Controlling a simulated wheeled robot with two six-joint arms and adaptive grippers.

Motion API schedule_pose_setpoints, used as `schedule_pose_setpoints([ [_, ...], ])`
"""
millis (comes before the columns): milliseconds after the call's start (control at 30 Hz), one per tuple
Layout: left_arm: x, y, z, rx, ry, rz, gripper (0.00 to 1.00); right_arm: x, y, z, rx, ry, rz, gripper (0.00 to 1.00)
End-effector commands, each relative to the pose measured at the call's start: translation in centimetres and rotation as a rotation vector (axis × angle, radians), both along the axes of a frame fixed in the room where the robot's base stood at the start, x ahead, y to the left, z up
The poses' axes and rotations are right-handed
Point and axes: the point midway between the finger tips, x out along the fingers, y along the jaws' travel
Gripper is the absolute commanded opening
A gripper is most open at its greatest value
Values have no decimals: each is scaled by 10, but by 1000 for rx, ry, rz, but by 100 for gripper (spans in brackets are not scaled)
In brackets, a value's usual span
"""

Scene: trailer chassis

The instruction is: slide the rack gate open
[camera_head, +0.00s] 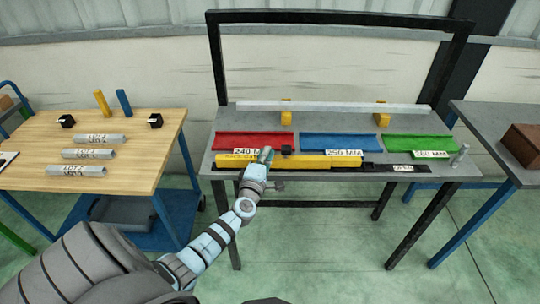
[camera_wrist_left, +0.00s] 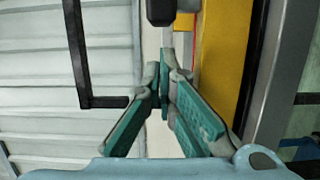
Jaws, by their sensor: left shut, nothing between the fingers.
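The rack gate (camera_head: 315,162) is a long yellow bar along the front edge of the grey rack table. It lies on a dark track (camera_head: 385,170) whose right part is bare and carries a label that seems to read OPEN. A black handle (camera_head: 288,150) stands up from the gate. My left gripper (camera_head: 266,154) is shut and empty, just left of the handle in the head view. In the left wrist view, the shut fingertips (camera_wrist_left: 163,62) point toward the black handle (camera_wrist_left: 160,12), with the yellow gate (camera_wrist_left: 215,55) beside them. I cannot tell whether they touch it. My right gripper is out of view.
Red (camera_head: 253,143), blue (camera_head: 340,142) and green (camera_head: 413,148) trays lie behind the gate. A long pale bar (camera_head: 335,107) rests on yellow supports behind them. A metal peg (camera_head: 459,154) stands at the right corner. A wooden table (camera_head: 140,150) stands at left.

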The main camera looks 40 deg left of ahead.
Motion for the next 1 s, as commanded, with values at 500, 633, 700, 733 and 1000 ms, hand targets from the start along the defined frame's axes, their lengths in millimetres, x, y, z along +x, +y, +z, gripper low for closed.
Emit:
schedule_pose_setpoints([
  [500,8,-12,0,0,1,1,0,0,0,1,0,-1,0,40],
  [633,19,-25,0,-3,0,2,0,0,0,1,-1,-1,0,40],
  [700,29,-38,0,-4,-1,1,0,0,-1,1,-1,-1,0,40],
  [733,34,-45,0,-5,-1,1,0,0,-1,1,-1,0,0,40],
  [1000,68,-90,-1,-1,1,0,0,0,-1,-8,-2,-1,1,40],
])
